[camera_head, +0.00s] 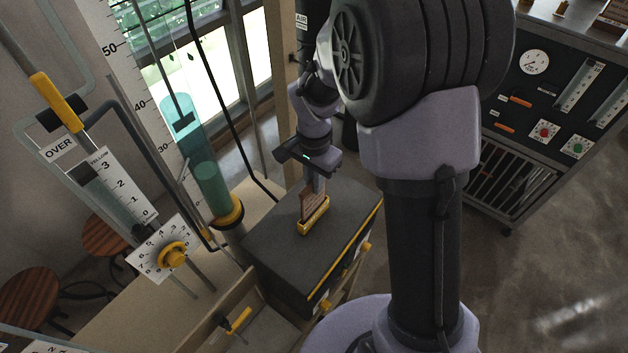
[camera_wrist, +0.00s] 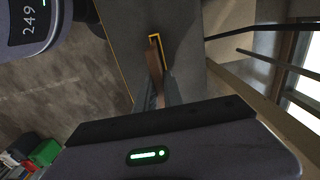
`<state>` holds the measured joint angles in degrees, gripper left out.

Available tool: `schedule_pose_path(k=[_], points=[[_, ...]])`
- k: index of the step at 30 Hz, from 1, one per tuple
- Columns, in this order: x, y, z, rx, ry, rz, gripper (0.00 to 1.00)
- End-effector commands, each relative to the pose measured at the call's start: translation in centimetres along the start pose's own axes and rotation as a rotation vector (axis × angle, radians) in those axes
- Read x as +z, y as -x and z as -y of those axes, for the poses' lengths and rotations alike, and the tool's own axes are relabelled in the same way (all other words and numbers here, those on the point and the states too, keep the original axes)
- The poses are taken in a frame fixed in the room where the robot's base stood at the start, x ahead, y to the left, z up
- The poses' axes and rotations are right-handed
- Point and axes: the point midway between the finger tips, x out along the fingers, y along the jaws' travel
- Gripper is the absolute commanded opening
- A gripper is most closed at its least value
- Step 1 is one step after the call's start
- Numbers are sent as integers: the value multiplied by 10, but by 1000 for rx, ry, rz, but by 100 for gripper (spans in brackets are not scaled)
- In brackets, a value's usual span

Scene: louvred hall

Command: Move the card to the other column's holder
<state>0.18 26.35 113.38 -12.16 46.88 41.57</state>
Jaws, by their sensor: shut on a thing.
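The brown card (camera_head: 307,204) stands upright at the yellow holder (camera_head: 314,222) on the dark top of a cabinet. In the wrist view the card (camera_wrist: 154,62) shows nearly edge-on, with the yellow holder (camera_wrist: 153,38) at its far end. Its lower edge looks to be in or just over the holder; I cannot tell how deep. My gripper (camera_head: 316,188) points down above the holder, shut on the card's upper part. Its fingers also show in the wrist view (camera_wrist: 160,95). A tall clear column (camera_head: 207,185) with teal liquid and a scale stands left of the cabinet. I see no second holder clearly.
A dark-topped cabinet (camera_head: 280,240) carries the holder, with free room around it. A yellow dial (camera_head: 172,257) and a smaller scaled column (camera_head: 115,185) labelled yellow are at left. An open drawer (camera_head: 262,325) is in front. A control panel (camera_head: 545,100) stands at right.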

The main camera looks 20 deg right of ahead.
Motion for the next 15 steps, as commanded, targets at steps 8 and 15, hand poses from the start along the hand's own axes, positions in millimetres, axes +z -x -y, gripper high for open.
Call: schedule_pose_path(k=[8, 15], points=[[0, 0, 0, 0, 0, 0, 36], [0, 0, 0, 0, 0, 0, 38]])
